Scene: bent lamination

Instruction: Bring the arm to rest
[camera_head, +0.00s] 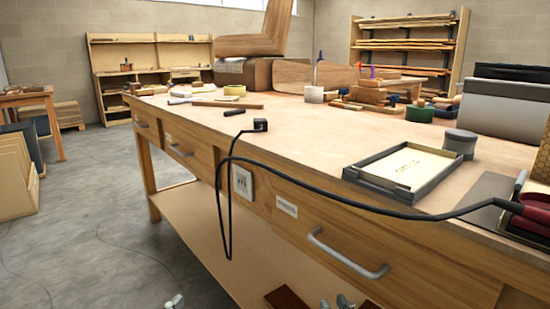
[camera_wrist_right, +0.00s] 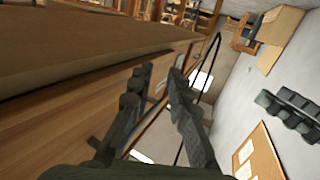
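My right gripper (camera_head: 345,302) shows only as grey fingertips at the bottom edge of the head view, in front of the workbench. In the right wrist view its two dark fingers (camera_wrist_right: 161,72) stand apart with nothing between them, beside the bench's wooden side. My left gripper (camera_head: 174,301) shows only as a small grey tip at the bottom of the head view, over the floor. Whether it is open or shut is not visible. The wooden workbench (camera_head: 300,125) fills the middle and right of the head view.
A black cord (camera_head: 330,190) runs from a plug (camera_head: 260,125) across the bench front to a red-handled tool (camera_head: 530,212). A grey tray (camera_head: 410,165) lies near the bench edge. A drawer handle (camera_head: 345,255) juts out. The concrete floor (camera_head: 100,230) at left is mostly clear.

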